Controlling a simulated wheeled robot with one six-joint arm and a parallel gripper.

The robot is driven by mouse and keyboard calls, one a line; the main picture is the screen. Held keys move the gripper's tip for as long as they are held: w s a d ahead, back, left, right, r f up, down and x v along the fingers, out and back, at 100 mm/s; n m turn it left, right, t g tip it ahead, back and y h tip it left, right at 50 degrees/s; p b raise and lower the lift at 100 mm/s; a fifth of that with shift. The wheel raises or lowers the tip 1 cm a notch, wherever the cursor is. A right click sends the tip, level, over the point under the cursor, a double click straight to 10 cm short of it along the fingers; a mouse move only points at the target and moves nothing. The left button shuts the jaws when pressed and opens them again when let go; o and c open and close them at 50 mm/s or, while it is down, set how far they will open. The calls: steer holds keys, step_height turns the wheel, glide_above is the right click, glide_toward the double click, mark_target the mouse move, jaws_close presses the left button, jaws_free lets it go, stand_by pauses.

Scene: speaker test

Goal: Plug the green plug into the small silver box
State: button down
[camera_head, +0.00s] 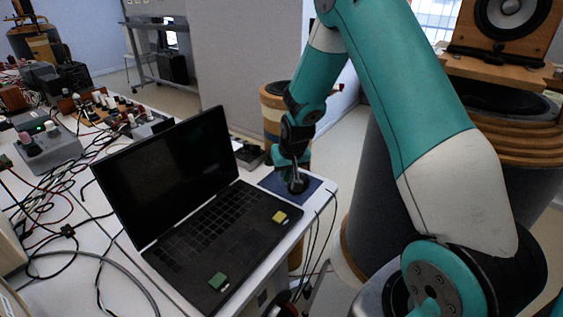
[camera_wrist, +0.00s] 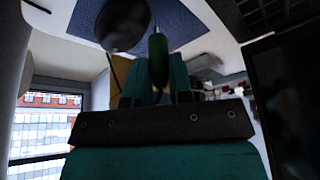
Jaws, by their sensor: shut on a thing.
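My gripper (camera_wrist: 157,85) is shut on a slim dark green piece (camera_wrist: 158,58), which looks like the green plug and points out beyond the teal fingers. In the head view my gripper (camera_head: 292,163) is low over a blue mat (camera_head: 268,184) on the table's right corner. A dark round thing (camera_head: 298,183) is at the mat, just below the gripper; it also shows beside the green piece in the wrist view (camera_wrist: 123,25). Whether they touch cannot be told. I cannot make out a small silver box for certain; a larger grey box (camera_head: 50,153) stands far left.
An open black laptop (camera_head: 185,235) fills the table's front, with a small green block (camera_head: 218,281) and a yellow block (camera_head: 280,217) on it. Cables and instruments crowd the left. A large speaker stand (camera_head: 375,180) is close on the right.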

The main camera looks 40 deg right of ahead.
steer(key=shift+s+a, duration=0.15)
steer(key=shift+s, duration=0.35)
steer(key=shift+r, duration=0.15)
steer(key=shift+r+p, duration=0.35)
steer(key=shift+p, duration=0.05)
steer(key=shift+s, duration=0.1)
